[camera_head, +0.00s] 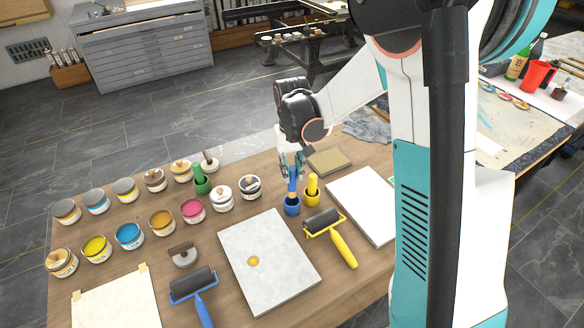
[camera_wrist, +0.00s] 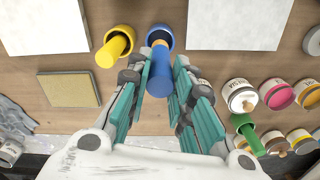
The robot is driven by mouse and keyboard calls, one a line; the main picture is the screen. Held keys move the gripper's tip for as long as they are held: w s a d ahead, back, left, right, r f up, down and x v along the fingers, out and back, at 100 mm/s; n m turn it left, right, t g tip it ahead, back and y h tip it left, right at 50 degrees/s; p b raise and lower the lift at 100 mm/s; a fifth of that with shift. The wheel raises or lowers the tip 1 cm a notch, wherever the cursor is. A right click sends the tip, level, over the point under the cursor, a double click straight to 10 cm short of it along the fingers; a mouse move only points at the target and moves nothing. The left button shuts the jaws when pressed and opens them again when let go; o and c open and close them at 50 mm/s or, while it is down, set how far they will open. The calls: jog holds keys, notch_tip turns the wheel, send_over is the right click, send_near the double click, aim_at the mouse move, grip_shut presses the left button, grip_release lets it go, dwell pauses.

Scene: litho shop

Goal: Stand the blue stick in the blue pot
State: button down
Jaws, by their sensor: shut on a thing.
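The blue stick (camera_wrist: 158,78) is between the teal fingers of my gripper (camera_wrist: 160,95), which is shut on it. In the head view the stick (camera_head: 292,186) is about upright, below my gripper (camera_head: 291,166). Its lower end shows a tan part at the mouth of the blue pot (camera_head: 292,208). In the wrist view the stick overlaps the mouth of the blue pot (camera_wrist: 171,35). How far its lower end is inside the pot, I cannot tell.
A yellow pot with a yellow stick (camera_head: 312,188) stands close to the right. Behind it lies a tan block (camera_head: 329,161). A green stick in its pot (camera_head: 201,181) and several ink tins stand left. A grey slab (camera_head: 270,275) and a yellow-handled roller (camera_head: 340,246) lie in front.

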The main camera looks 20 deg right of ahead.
aim_at(292, 183)
jog(key=shift+f+b, duration=1.95)
jog(key=shift+f, duration=0.95)
jog(key=c, duration=1.3)
grip_release()
jog(key=shift+c, duration=0.2)
notch_tip(292, 183, up, 12)
jog(key=shift+r, duration=0.1)
